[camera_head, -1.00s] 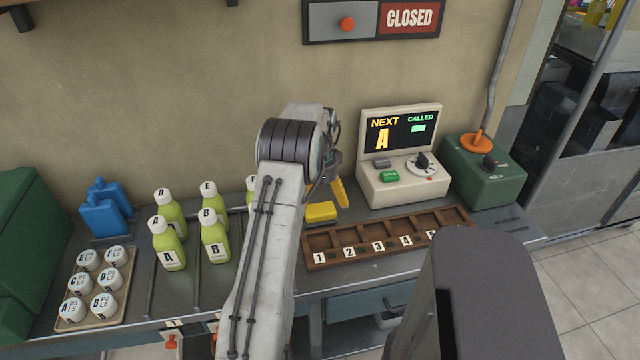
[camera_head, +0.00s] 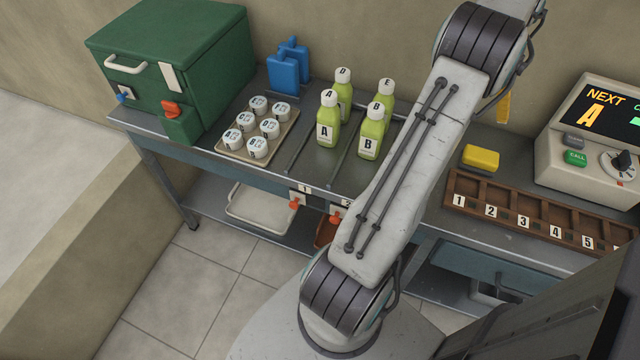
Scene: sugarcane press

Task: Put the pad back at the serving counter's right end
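My gripper (camera_head: 504,106) shows only as a yellow finger low behind my arm, near the wall. It is beyond the pad and a little to its right, apart from it in the picture. My forearm hides the rest of the gripper, so I cannot tell its opening or whether it holds anything. The counter's right end is out of view.
The wooden numbered tray (camera_head: 522,216) and the cream call machine (camera_head: 590,145) stand right of the pad. Several green bottles (camera_head: 327,118), a cup tray (camera_head: 228,153), blue blocks (camera_head: 284,72) and a green box (camera_head: 172,62) fill the left part.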

